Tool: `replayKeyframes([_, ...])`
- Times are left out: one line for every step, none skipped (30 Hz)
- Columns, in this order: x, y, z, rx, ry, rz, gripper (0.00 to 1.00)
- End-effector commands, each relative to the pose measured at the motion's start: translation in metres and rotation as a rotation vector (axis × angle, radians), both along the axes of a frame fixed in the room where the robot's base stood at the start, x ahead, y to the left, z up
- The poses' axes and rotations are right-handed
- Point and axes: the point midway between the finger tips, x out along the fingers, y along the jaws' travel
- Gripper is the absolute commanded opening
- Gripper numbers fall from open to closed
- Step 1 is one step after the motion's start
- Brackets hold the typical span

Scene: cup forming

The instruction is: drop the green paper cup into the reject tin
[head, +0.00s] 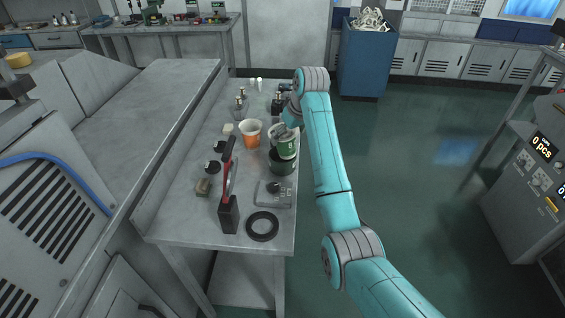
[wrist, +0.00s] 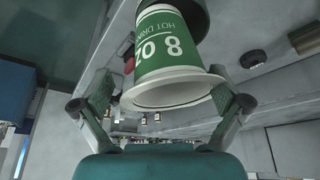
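The green paper cup (head: 287,147) has white bands and stands at the mouth of the dark reject tin (head: 281,166), its lower end over or inside it. In the wrist view the cup (wrist: 164,45) shows its white rim towards me and "8 OZ HOT DRINK" lettering. Part of the dark tin (wrist: 186,14) shows beyond its far end. My gripper (wrist: 163,85) has its fingers spread on either side of the rim, with a gap at the left finger; the right finger is very close to the rim. The cup's base is hidden.
An orange and white cup (head: 251,135) stands left of the tin on the narrow grey bench (head: 190,212). Bottles stand further back. Open floor lies right.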

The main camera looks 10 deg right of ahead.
Motion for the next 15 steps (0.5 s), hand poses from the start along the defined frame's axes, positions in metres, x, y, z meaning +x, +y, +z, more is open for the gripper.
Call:
replayKeyframes([0.000, 0.000, 0.000, 0.000, 0.000, 0.000, 1.00])
replayKeyframes([0.000, 0.000, 0.000, 0.000, 0.000, 0.000, 1.00])
replayKeyframes([0.000, 0.000, 0.000, 0.000, 0.000, 0.000, 1.00])
replayKeyframes([0.000, 0.000, 0.000, 0.000, 0.000, 0.000, 1.00])
replayKeyframes([0.000, 0.000, 0.000, 0.000, 0.000, 0.000, 1.00])
replayKeyframes([0.000, 0.000, 0.000, 0.000, 0.000, 0.000, 1.00])
replayKeyframes([0.000, 0.000, 0.001, 0.000, 0.000, 0.000, 1.00])
replayKeyframes([0.000, 0.000, 0.001, 0.000, -0.001, 0.000, 1.00])
replayKeyframes([-0.001, 0.000, 0.003, 0.000, -0.001, 0.000, 1.00])
replayKeyframes([-0.001, -0.001, 0.005, 0.000, -0.002, 0.000, 1.00])
replayKeyframes([-0.002, -0.001, 0.008, 0.000, -0.002, 0.000, 1.00])
replayKeyframes([-0.004, -0.002, 0.012, 0.000, -0.002, 0.000, 1.00])
replayKeyframes([-0.005, -0.003, 0.016, 0.000, -0.003, 0.000, 1.00])
replayKeyframes([-0.007, -0.003, 0.021, -0.001, -0.003, -0.001, 1.00])
replayKeyframes([-0.009, -0.004, 0.027, -0.001, -0.003, -0.001, 1.00])
